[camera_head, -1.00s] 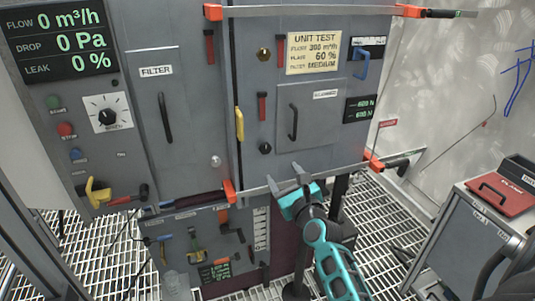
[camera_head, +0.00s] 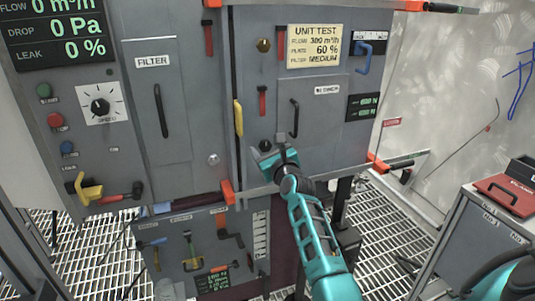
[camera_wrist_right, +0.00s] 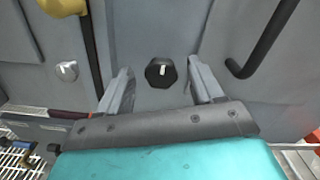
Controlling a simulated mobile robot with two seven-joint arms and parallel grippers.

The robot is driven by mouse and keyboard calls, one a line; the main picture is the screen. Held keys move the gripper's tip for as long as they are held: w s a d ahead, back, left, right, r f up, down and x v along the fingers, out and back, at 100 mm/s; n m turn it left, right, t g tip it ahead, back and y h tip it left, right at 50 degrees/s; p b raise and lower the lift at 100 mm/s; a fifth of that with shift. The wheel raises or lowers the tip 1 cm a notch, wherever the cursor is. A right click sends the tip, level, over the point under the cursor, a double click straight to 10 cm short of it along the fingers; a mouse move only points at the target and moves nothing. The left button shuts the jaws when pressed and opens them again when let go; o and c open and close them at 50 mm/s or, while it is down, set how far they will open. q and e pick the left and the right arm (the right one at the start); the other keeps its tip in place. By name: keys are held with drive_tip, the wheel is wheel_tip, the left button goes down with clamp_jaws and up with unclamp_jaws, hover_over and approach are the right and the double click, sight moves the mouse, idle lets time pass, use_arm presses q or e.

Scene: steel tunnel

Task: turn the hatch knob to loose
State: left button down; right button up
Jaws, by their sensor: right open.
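The hatch knob (camera_wrist_right: 160,71) is a black many-sided knob with a white mark. It sits on the grey cabinet face below and left of the hatch handle (camera_head: 294,118). In the head view the knob (camera_head: 266,146) shows just above the gripper's fingertips. My right gripper (camera_head: 270,158) is open, its arm reaching up from the bottom. In the right wrist view its two fingers (camera_wrist_right: 158,84) stand apart on either side of the knob, a little below it. I cannot tell whether they touch the cabinet. The left gripper is not in view.
A yellow handle (camera_head: 238,118) and a silver round knob (camera_head: 213,159) are left of the hatch knob. A red case (camera_head: 504,194) lies on a cart at the right. The grated floor lies open between.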

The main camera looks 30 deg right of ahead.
drive_tip(key=c, duration=1.1)
drive_tip(key=shift+o, duration=0.2)
